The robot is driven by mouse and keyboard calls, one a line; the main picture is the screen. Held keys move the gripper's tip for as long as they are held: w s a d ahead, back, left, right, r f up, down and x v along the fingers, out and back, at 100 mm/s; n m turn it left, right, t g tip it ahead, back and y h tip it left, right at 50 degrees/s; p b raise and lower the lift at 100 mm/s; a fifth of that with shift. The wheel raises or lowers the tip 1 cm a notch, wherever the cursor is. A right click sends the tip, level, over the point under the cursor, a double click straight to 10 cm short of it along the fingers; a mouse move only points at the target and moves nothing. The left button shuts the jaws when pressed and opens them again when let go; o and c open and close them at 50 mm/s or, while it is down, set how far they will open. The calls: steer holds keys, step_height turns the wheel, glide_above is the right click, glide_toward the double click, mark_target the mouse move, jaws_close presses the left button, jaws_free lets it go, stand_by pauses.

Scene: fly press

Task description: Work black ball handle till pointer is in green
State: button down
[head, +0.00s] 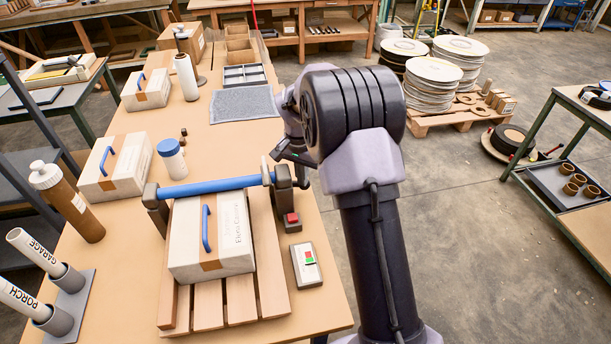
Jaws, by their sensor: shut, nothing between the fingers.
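A press-like frame with a blue crossbar (210,187) and dark grey end posts spans a white carton on a slatted wooden pallet. A pale panel (306,266) with small red and green marks lies on the table right of the pallet; it may be the gauge, but its pointer is too small to read. I cannot make out the black ball handle, which may be hidden by my arm. My gripper (283,154) shows only partly, as dark parts beside the bar's right end. It is shut and empty; I cannot tell whether it touches anything.
The white carton (212,250) has a blue handle. A red button block (291,219) stands by the right post. More cartons (118,165), a brown bottle (72,203) and labelled tubes (38,252) crowd the left.

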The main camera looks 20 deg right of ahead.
steer(key=shift+s+a+r, duration=0.25)
steer(key=shift+s+a, duration=0.4)
steer(key=shift+a, duration=0.1)
steer(key=shift+w, duration=0.1)
step_height(320, 180, up, 17)
steer(key=s+a+p, duration=0.1)
steer(key=p, duration=0.5)
steer(key=shift+r, duration=0.15)
steer(key=shift+a, duration=0.1)
stand_by(0.3)
